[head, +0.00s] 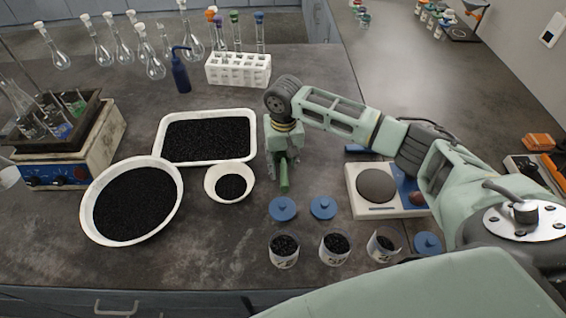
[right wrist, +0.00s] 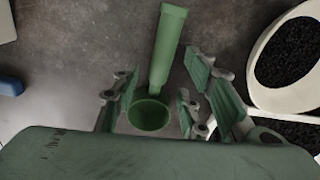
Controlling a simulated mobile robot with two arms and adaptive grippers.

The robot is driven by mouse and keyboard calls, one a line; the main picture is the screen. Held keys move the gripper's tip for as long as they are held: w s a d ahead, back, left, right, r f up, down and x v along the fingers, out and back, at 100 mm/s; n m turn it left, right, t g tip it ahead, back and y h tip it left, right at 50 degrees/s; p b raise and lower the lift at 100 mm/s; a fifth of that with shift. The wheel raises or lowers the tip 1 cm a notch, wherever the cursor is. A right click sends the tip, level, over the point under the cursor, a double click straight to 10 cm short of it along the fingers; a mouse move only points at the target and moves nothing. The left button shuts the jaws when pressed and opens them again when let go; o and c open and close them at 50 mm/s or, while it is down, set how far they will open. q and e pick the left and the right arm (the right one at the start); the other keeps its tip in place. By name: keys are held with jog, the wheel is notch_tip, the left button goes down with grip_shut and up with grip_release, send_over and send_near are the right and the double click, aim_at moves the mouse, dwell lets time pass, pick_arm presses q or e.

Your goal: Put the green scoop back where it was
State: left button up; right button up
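The green scoop (head: 284,178) shows in the head view just beyond my right gripper (head: 279,150), on the dark bench to the right of the small white bowl. In the right wrist view the scoop's handle (right wrist: 167,45) points up the picture and its round cup (right wrist: 149,114) sits between the fingers. My right gripper (right wrist: 162,80) is open around the scoop, with a gap visible on both sides. Whether the scoop touches the bench is hard to tell. My left gripper is not in view.
A small white bowl (head: 210,190), a white tray (head: 158,148) and a large bowl (head: 90,215) hold black grains. Blue lids (head: 283,208), several filled cups (head: 335,255) and a scale (head: 375,211) stand nearby. A tube rack (head: 238,72) stands behind.

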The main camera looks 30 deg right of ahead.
aim_at(283, 165)
notch_tip(283, 165, up, 12)
jog(key=shift+b, duration=0.35)
dwell(0.4)
